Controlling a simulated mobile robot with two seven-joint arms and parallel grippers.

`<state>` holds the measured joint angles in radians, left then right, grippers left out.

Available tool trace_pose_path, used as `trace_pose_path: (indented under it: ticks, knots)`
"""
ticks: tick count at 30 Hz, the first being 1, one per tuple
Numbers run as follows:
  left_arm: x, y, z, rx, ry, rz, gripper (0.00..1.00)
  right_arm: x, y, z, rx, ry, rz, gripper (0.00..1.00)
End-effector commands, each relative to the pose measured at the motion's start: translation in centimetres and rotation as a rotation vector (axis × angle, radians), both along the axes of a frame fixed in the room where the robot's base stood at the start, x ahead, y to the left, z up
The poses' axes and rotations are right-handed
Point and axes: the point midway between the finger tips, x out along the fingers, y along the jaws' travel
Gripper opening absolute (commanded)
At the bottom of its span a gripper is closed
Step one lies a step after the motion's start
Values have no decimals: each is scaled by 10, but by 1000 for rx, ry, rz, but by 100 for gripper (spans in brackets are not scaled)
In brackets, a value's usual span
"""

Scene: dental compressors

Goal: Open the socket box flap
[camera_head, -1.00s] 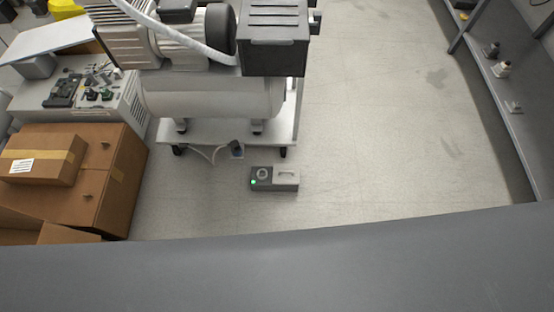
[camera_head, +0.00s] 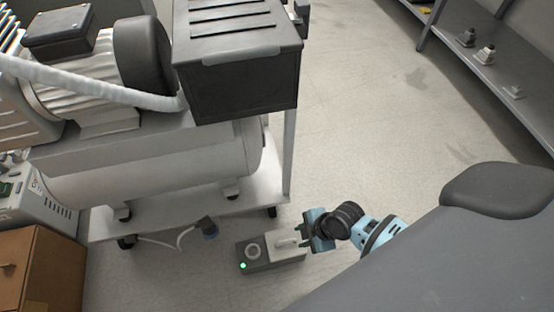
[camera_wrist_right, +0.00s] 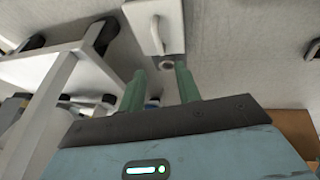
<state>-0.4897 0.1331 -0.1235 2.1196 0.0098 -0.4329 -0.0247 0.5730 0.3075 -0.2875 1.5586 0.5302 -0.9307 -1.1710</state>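The socket box (camera_head: 258,262) is a low grey box on the floor with a green light and a round socket on its left half. A pale flap with a raised handle (camera_head: 288,243) covers its right half and looks shut. My right gripper (camera_head: 303,236) is at the box's right end, its green fingers pointing at the flap. In the right wrist view, the fingers (camera_wrist_right: 161,82) are apart with nothing between them, and the white flap with its handle (camera_wrist_right: 155,24) lies just beyond the tips. My left gripper is not in view.
A wheeled compressor cart (camera_head: 185,205) stands just behind the box. A plug (camera_head: 208,228) on a white cable lies on the floor beside it. Floor between is clear.

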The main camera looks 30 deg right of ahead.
Motion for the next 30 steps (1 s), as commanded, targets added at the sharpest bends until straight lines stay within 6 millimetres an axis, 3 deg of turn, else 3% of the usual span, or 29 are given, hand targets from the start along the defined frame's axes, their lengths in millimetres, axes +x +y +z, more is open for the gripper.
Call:
trace_pose_path:
  ticks: [1,3,13,24,30]
  knots:
    - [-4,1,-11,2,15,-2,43,0,-1,-12,-2,7,6,33]
    - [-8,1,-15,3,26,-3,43,1,-1,-16,-3,8,11,33]
    - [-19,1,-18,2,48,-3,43,4,1,-21,-3,8,13,33]
    - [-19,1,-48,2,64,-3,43,18,18,-70,-1,10,13,33]
    - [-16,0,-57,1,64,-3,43,23,23,-84,-1,7,12,33]
